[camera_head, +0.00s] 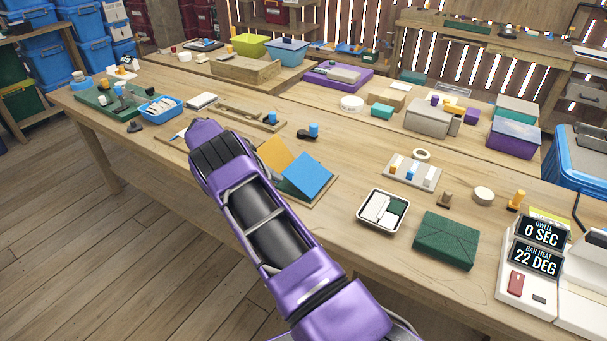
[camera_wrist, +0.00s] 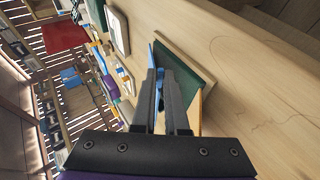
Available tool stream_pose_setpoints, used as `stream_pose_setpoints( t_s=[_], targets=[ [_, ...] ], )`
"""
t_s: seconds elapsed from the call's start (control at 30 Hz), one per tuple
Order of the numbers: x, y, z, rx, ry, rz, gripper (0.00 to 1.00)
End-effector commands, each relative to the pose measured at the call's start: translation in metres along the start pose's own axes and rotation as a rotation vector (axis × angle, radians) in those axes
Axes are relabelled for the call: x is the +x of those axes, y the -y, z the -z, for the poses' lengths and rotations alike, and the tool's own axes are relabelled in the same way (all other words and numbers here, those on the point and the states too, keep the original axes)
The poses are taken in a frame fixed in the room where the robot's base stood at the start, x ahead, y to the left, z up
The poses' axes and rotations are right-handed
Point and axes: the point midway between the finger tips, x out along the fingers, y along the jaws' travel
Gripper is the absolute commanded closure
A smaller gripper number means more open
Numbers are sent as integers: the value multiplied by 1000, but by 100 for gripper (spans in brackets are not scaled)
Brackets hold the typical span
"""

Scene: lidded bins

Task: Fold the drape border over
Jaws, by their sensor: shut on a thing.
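A flat wooden board (camera_head: 318,201) lies on the bench with an orange panel (camera_head: 273,155) and a blue panel (camera_head: 308,174) on it; the blue one looks tilted up. In the wrist view, the board's pale edge (camera_wrist: 168,38) frames a dark green surface (camera_wrist: 184,66), with a thin blue edge (camera_wrist: 151,56) standing beside it. My gripper (camera_wrist: 160,76) is shut on a blue piece, seen as a narrow strip between the black fingers; it appears to be the drape border. In the head view my purple arm hides the gripper.
A white tray (camera_head: 362,222) and a green folded cloth (camera_head: 446,262) lie right of the board. A display unit (camera_head: 538,248) reads 0 SEC and 22 DEG. A peg block (camera_head: 412,184) stands behind the tray. Bare bench lies in front of the tray.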

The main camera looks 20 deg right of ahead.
Motion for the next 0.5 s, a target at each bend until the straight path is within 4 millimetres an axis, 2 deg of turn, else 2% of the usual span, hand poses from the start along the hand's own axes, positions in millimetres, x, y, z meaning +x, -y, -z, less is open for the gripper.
stream_pose_setpoints(
  t_s=[0.07,0.1,0.27,0.5],
  targets=[
    [0,0,0,0,-1,1,100],
    [-1,0,0,0,-1,1,82],
    [0,0,0,0,-1,1,55],
    [0,0,0,0,-1,1,55]
  ],
)
